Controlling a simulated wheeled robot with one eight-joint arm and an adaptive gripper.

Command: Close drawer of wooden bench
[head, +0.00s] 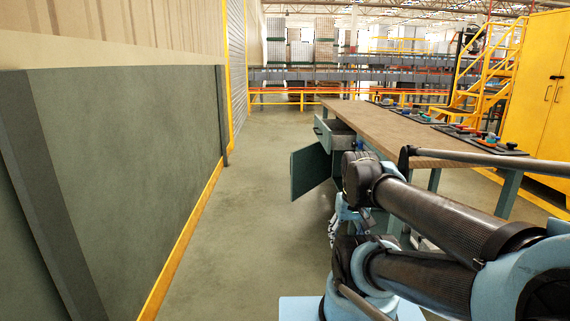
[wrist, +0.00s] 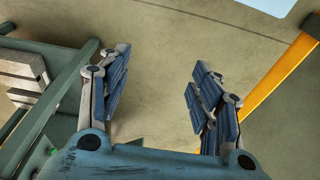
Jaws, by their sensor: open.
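The wooden bench (head: 400,125) has a brown top and a grey-green frame and runs away from me, right of centre in the head view. Its drawer (head: 334,134) is pulled out to the left below the top. A cabinet door (head: 311,171) under the drawer stands open into the aisle. My gripper (wrist: 157,72) is open and empty in the wrist view, pointing over bare floor. In the head view it is partly hidden by my arm, nearer to me than the drawer and door and apart from them.
A green wall panel (head: 130,150) with a yellow floor edge bounds the aisle on the left. The aisle floor (head: 245,200) is clear. Green bars (wrist: 60,95) and a pale slatted thing (wrist: 22,72) lie left of my gripper in the wrist view. A yellow cabinet (head: 535,100) stands right.

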